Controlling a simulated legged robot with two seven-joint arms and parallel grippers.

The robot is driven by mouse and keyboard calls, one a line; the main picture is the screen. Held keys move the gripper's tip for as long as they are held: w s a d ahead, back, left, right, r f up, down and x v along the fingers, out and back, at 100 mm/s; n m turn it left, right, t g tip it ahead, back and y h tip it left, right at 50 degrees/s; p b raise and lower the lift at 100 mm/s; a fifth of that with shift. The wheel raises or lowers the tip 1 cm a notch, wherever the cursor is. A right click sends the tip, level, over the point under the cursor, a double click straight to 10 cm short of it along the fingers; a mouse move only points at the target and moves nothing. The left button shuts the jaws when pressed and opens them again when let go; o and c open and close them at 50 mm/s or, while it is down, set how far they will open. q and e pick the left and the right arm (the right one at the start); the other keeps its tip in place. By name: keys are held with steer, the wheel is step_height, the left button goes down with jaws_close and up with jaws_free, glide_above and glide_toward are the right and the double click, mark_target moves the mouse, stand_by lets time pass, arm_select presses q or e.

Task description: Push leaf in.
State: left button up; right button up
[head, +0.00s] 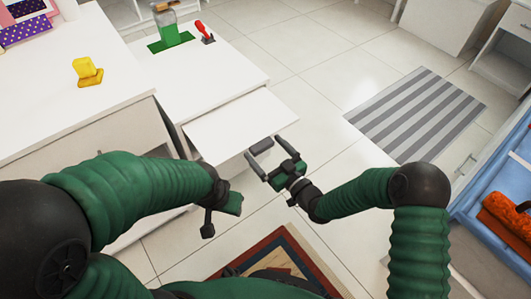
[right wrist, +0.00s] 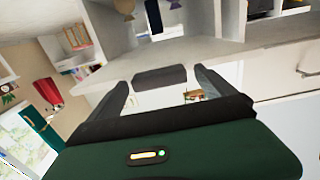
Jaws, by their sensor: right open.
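The leaf (head: 243,124) is a flat white panel. It sticks out from the front edge of the white table (head: 215,85), towards me and to the right. My right gripper (head: 270,153) is just off the leaf's near right corner, with its fingers spread. In the right wrist view its two fingers (right wrist: 162,90) stand wide apart. A dark grey block shows between them; I cannot tell what it belongs to. My left gripper (head: 221,213) is below the leaf's near left side, partly hidden by its own arm, and its jaws are unclear.
A green-based dispenser (head: 168,30) and a small red-handled item (head: 204,32) stand on the table's far end. A yellow object (head: 87,72) sits on the higher white counter (head: 60,115) at left. A striped mat (head: 415,115) lies on open tile floor at right.

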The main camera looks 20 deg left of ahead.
steer(key=shift+w+a, duration=0.15)
steer(key=c, duration=2)
jaws_close()
